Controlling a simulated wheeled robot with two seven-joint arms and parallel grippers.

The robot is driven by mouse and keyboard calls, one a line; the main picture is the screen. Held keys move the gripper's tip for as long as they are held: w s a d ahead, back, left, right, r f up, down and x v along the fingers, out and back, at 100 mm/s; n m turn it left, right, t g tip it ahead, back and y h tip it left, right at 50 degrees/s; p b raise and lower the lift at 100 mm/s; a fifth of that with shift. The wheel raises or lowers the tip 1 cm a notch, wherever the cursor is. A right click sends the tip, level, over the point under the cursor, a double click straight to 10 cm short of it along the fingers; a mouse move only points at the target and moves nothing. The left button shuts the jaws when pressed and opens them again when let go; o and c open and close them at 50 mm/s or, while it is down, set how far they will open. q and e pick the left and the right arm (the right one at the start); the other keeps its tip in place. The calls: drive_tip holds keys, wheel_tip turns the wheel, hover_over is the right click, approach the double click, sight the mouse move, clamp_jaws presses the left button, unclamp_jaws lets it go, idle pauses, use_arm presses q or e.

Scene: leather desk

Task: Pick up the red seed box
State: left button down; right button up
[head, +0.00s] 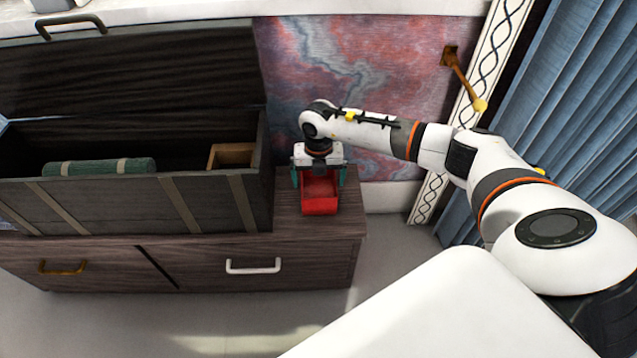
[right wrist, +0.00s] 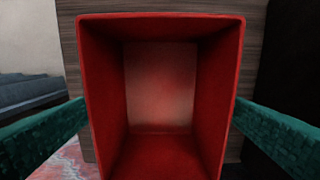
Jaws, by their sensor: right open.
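The red seed box (head: 320,192) stands on the right end of the wooden cabinet, beside the large dark chest. It is open on top and looks empty in the right wrist view (right wrist: 160,155). My right gripper (head: 320,182) is over the box and pointing down, with its green fingers on either side of it. In the right wrist view the right gripper (right wrist: 165,118) is open, one finger left and one right of the box walls. I cannot tell whether the fingers touch the walls. My left gripper is not in view.
The open dark chest (head: 110,207) stands close on the left, with a green roll (head: 100,167) and a small wooden box (head: 232,155) inside. The wooden cabinet (head: 318,250) carries both. A patterned wall panel (head: 350,60) is behind; blue curtains (head: 560,95) hang right.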

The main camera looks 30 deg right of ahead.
drive_tip(key=c, duration=1.4)
drive_tip(key=shift+r, duration=0.15)
